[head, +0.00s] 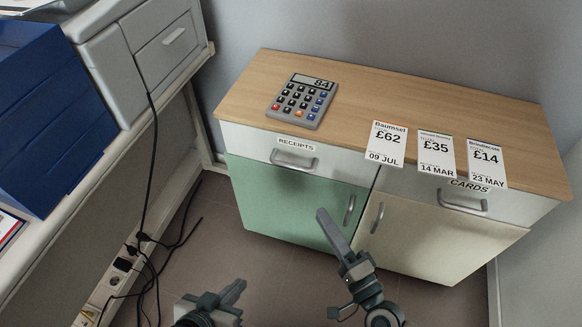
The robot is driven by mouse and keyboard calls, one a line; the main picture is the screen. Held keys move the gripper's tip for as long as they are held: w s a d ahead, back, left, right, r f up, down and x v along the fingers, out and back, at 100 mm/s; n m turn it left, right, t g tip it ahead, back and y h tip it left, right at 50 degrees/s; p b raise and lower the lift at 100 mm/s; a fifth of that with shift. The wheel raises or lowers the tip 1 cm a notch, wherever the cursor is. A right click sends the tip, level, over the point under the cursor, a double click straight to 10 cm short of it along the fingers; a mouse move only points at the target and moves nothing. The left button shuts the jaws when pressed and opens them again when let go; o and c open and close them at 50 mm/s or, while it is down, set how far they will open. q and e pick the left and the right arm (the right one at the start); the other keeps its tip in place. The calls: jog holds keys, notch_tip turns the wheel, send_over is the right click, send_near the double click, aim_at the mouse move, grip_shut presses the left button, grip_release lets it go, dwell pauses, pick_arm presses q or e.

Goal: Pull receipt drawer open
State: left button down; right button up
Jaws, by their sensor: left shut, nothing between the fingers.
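The receipts drawer (248,143) is the white left drawer under the wooden top, with a RECEIPTS label (296,143) and a grey bar handle (294,160). Its front looks flush with the cabinet, so it appears closed. My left gripper (240,287) is low in the view, shut and empty, well in front of the cabinet and apart from the handle. My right gripper (322,213) appears in front of the green door, below and right of the handle. Its fingers line up in this view, so I cannot tell their opening. Nothing shows in it.
A calculator (302,101) and price slips (387,144) lie on the wooden top (400,95); the slips overhang its front edge. The cards drawer (522,207) is on the right. Cables (150,240) and a power strip (108,287) are at left, beside a desk with blue trays (45,110).

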aim_at(291, 166)
jog(key=shift+w, duration=0.1)
